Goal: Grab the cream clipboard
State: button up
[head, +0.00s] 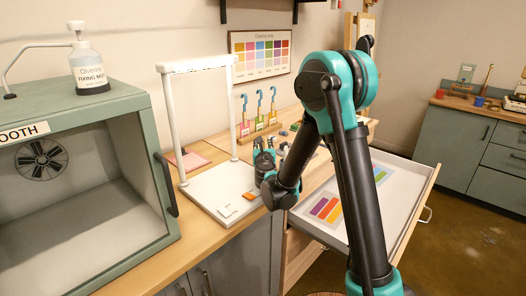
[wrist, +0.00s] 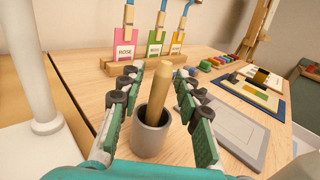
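I cannot clearly make out a cream clipboard in either view. My gripper (wrist: 167,75) is open, its two green-padded fingers apart on either side of a grey cup (wrist: 152,133) with a wooden pestle-like rod (wrist: 160,92) standing in it. The fingers do not appear closed on the rod or cup. In the head view my gripper (head: 265,150) is over the table by the white stand, partly hidden by my arm.
A wooden rack (wrist: 150,62) with pink, green and yellow tags stands behind the cup. A grey flat panel (wrist: 230,132) and a dark blue board (wrist: 250,95) lie to the right. A white frame stand (head: 174,120) is at left. An open drawer (head: 395,205) holds colour sheets.

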jog(key=w, duration=0.3)
jog(key=shift+w+a, duration=0.15)
grip_shut()
dwell(0.3)
